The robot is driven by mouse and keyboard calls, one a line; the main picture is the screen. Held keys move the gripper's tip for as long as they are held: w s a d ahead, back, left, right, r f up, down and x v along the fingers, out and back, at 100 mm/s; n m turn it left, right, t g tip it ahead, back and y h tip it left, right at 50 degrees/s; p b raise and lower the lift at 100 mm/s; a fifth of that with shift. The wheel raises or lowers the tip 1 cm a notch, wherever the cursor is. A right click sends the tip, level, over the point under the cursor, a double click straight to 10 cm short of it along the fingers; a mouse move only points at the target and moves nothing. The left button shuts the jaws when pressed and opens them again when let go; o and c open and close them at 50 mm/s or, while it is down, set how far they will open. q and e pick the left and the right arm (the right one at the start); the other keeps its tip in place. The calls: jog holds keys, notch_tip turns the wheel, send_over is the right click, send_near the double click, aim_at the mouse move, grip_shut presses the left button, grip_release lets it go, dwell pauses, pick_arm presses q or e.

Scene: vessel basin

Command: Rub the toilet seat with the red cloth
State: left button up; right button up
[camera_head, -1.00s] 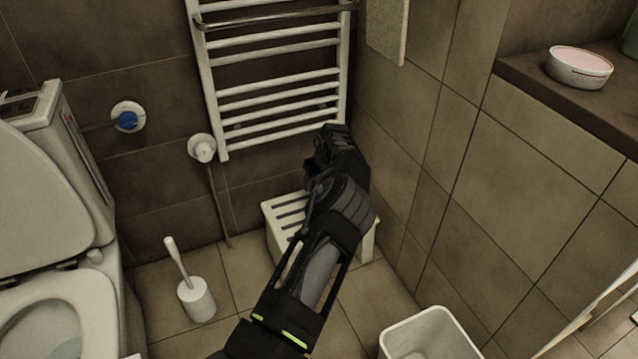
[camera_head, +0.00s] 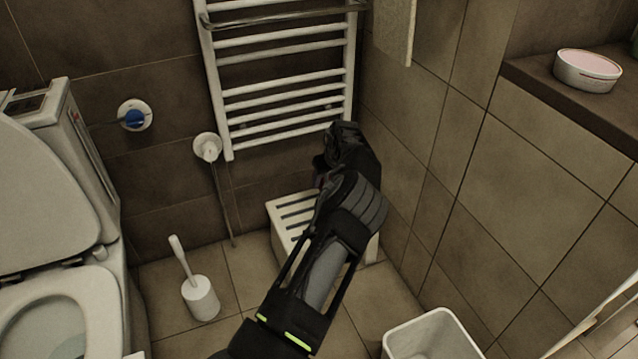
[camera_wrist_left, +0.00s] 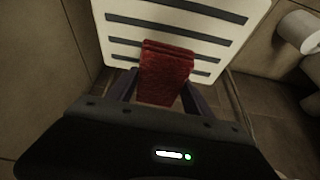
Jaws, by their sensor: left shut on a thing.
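The red cloth (camera_wrist_left: 165,72) is folded and sits between the fingers of my left gripper (camera_wrist_left: 160,92) in the left wrist view. The gripper is shut on it, over the white slatted stool (camera_wrist_left: 205,28). I cannot tell if the cloth still touches the stool. In the head view the cloth is hidden behind my arm, and the gripper's fingers do not show. The toilet seat (camera_head: 95,300) is a white ring at the lower left, with its lid (camera_head: 45,200) raised. My left arm is well to the right of it. My right gripper is not in view.
A toilet brush in its white holder (camera_head: 201,298) stands on the floor between toilet and stool (camera_head: 283,213). A white bin (camera_head: 432,335) is at the bottom right. A towel radiator (camera_head: 285,90) hangs behind the stool. A tiled wall (camera_head: 540,180) closes the right side.

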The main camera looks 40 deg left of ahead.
pick_arm(q)
jog(key=d+r+m+t+h, duration=0.1)
jog(key=d+r+m, duration=0.2)
jog(key=d+r, duration=0.4)
jog(key=d+r+m+t+h, duration=0.15)
jog(key=d+r, duration=0.25)
jog(key=d, duration=0.6)
jog(key=s+d+r+m, duration=0.1)
jog(key=d+m, duration=0.1)
jog(key=d, duration=0.3)
jog(key=s+d+r+m+h, duration=0.1)
jog(key=s+d+r+m, duration=0.1)
jog(key=d, duration=0.4)
jog(key=s+d+r+m, duration=0.1)
jog(key=s+d+m, duration=0.1)
jog(key=d, duration=0.4)
jog(key=shift+s+r+m, duration=0.2)
jog(key=shift+m, duration=0.55)
jog(key=shift+h, duration=0.25)
